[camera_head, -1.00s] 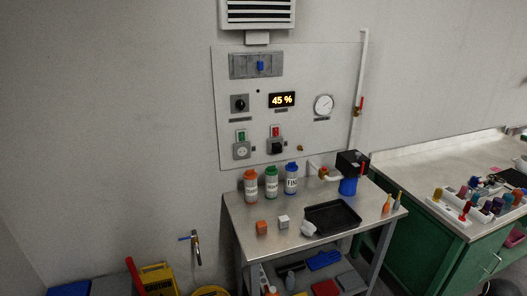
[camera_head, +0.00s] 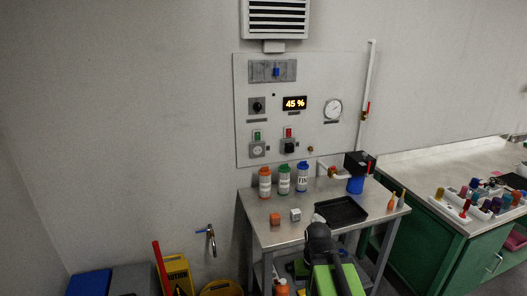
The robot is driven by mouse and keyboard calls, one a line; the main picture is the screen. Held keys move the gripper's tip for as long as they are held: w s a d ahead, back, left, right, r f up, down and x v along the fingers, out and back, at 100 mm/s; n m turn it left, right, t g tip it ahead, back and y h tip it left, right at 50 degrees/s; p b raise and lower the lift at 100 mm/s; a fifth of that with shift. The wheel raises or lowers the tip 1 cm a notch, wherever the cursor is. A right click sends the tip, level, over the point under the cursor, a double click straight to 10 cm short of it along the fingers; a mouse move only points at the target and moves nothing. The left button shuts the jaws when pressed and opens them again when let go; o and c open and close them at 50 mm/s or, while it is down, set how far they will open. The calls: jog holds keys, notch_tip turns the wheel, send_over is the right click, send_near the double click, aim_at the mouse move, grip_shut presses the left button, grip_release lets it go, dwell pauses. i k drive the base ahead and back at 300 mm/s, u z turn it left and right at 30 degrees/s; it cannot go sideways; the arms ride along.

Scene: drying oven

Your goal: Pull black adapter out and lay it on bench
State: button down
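The black adapter (camera_head: 289,147) sits plugged into the right socket on the grey wall panel (camera_head: 350,80), below a red switch. The left socket (camera_head: 258,150) beside it is empty. The metal bench (camera_head: 260,228) stands below the panel. My arm rises from the bottom of the picture in front of the bench, black and green. Its dark end, where my gripper (camera_head: 318,231) is, overlaps the bench's front edge, well below the adapter and apart from it. The fingers cannot be made out, so open or shut does not show.
Orange, green and blue-capped bottles (camera_head: 284,180) stand at the bench's back, below the sockets. An orange cube (camera_head: 275,218), a white cube (camera_head: 295,215) and a black tray (camera_head: 345,210) lie in front. A blue cup (camera_head: 355,185) stands at right. The bench's front left is clear.

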aim_at(289, 147)
jog(key=z, duration=0.05)
jog(key=i, duration=1)
jog(key=u, duration=4.6)
jog(key=i, duration=0.1)
jog(key=z, duration=2.35)
jog(key=k, duration=1.25)
jog(key=z, duration=0.6)
jog(key=i, duration=1)
jog(key=u, duration=0.15)
